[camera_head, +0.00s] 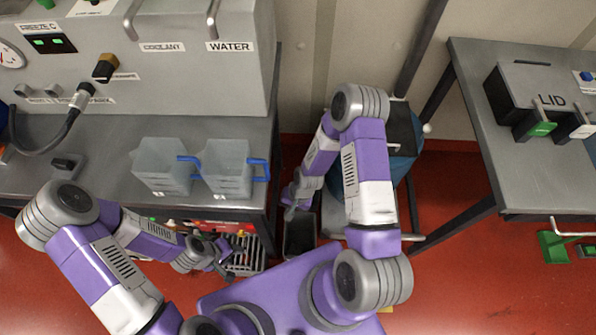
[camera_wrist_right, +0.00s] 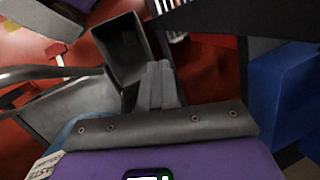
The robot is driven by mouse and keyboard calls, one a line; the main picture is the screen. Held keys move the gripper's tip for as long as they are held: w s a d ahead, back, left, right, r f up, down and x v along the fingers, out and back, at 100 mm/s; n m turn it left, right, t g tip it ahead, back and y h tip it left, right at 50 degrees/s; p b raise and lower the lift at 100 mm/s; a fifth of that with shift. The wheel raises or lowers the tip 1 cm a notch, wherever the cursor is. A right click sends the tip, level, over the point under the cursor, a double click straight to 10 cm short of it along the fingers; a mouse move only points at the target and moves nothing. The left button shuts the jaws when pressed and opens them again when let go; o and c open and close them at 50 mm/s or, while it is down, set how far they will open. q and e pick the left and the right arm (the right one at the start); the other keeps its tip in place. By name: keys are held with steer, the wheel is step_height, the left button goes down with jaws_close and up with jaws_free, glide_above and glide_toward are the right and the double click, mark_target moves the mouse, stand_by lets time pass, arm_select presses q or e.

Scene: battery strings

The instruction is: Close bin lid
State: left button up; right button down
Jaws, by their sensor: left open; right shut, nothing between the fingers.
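A round blue bin (camera_head: 408,163) with a dark top (camera_head: 404,124) stands on the floor between the two tables. My right arm hides much of it, and I cannot tell how its lid sits. In the right wrist view, a white label reading "WASTE" (camera_wrist_right: 46,168) shows at the lower left. My right gripper (camera_head: 290,206) is shut and empty, left of the blue bin. Its fingertips (camera_wrist_right: 160,68) point at the side of an open grey box (camera_wrist_right: 122,45); I cannot tell whether they touch. My left gripper (camera_head: 226,262) is open and empty by the left table's front edge.
The open grey box also shows low in the head view (camera_head: 300,236). Two clear containers with blue handles stand on the left table (camera_head: 105,150). A grey box marked "LID" (camera_head: 530,85) is on the right table (camera_head: 520,185).

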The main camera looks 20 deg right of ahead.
steer(key=w+d+f+m+g+b, duration=0.1)
steer(key=w+d+f+m, duration=0.1)
steer(key=w+d+m, duration=0.3)
steer(key=w+d+f+m, duration=0.2)
steer(key=w+d, duration=0.1)
steer(key=w, duration=0.4)
steer(key=w+d+r+m+g+h+b, duration=0.2)
steer(key=w+d+r+m, duration=0.4)
steer(key=w+d+m, duration=0.25)
steer(key=s+a+f, duration=0.4)
steer(key=s+f, duration=0.2)
steer(key=f, duration=0.4)
steer(key=shift+s+m, duration=0.2)
steer(key=shift+m, duration=0.25)
